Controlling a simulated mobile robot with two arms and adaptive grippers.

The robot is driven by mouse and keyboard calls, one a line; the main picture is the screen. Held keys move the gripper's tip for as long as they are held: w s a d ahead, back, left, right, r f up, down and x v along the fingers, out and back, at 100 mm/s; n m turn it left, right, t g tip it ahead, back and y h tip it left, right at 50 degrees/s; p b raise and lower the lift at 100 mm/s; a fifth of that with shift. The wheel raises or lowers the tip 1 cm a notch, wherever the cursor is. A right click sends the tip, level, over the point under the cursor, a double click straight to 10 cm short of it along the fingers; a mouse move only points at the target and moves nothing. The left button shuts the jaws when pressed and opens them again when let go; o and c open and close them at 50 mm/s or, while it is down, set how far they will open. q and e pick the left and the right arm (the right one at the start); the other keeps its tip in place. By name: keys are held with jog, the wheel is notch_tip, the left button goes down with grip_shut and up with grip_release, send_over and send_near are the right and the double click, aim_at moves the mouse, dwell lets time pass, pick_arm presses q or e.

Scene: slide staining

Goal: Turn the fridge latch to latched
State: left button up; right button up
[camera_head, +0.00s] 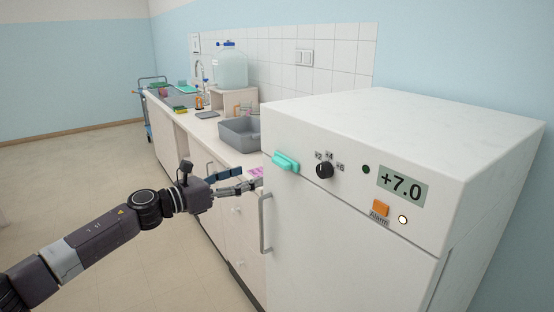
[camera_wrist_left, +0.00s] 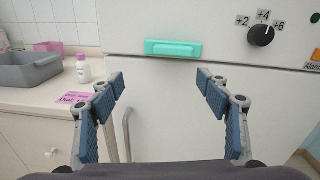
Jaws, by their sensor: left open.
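The white fridge (camera_head: 340,240) stands at the right in the head view. Its teal latch (camera_head: 286,162) is at the upper left of the front and lies roughly level. In the left wrist view the latch (camera_wrist_left: 173,48) shows as a horizontal teal bar ahead, in the gap between the fingers. My left gripper (camera_head: 258,178) is open and empty, its fingertips just left of and a little below the latch. In the left wrist view the gripper (camera_wrist_left: 160,84) shows both blue-padded fingers spread apart, with no visible contact with the latch. My right gripper is not in view.
A black dial (camera_head: 324,170), a +7.0 display (camera_head: 402,186) and an orange alarm button (camera_head: 381,208) are on the fridge front. A fridge handle (camera_head: 264,222) is below the latch. A grey basin (camera_head: 240,134) and a small white bottle (camera_wrist_left: 83,69) stand on the counter. The floor at left is clear.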

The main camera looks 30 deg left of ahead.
aim_at(278, 162)
pick_arm(q)
jog(key=shift+m+h, duration=0.3)
jog(key=shift+m, duration=0.6)
jog(key=shift+w+d+r+p, duration=0.45)
jog(key=shift+w+d, duration=0.2)
jog(key=shift+w, duration=0.2)
jog(key=shift+w+d+r+p, duration=0.5)
jog(key=shift+w+d, duration=0.2)
jog(key=shift+w, duration=0.2)
jog(key=shift+w+d+r+p, duration=0.45)
jog(key=shift+w+d, duration=0.2)
jog(key=shift+w, duration=0.2)
jog(key=shift+f+p+x, duration=0.25)
jog(key=shift+p+x, duration=0.1)
jog(key=shift+x, duration=0.65)
jog(key=c, duration=1.2)
jog(key=shift+o, duration=0.2)
